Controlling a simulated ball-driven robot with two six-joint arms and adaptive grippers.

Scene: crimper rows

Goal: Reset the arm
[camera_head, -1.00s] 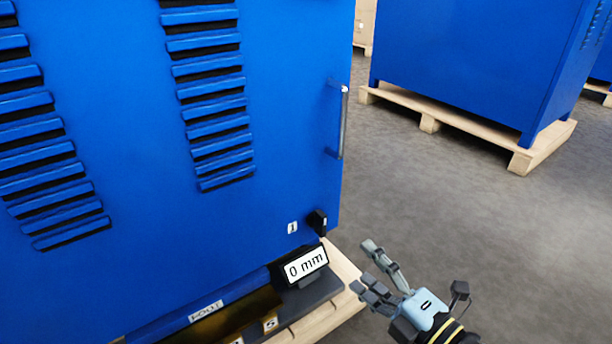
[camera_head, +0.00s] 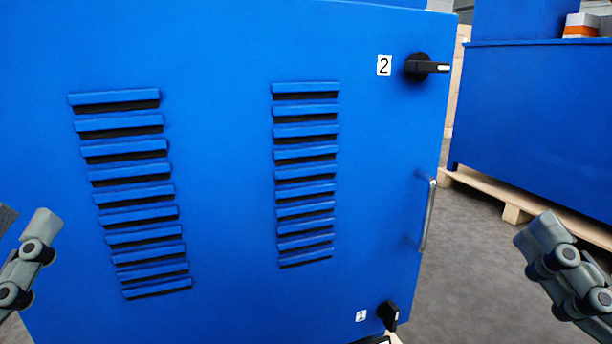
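Part of my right gripper (camera_head: 560,262) shows at the right edge, in front of the grey floor and the pallet behind. Part of my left gripper (camera_head: 30,258) shows at the left edge, in front of the blue cabinet (camera_head: 225,200). Only finger links of each are in view, so their opening is hidden. Both look apart from the cabinet. I see nothing held in the visible parts.
The cabinet door has vent slots, a black rotary knob (camera_head: 424,67) by label 2, a lower black knob (camera_head: 388,315) by label 1 and a metal handle (camera_head: 428,215). Another blue cabinet (camera_head: 540,125) stands on a pallet (camera_head: 515,205). Grey floor (camera_head: 455,290) lies clear between.

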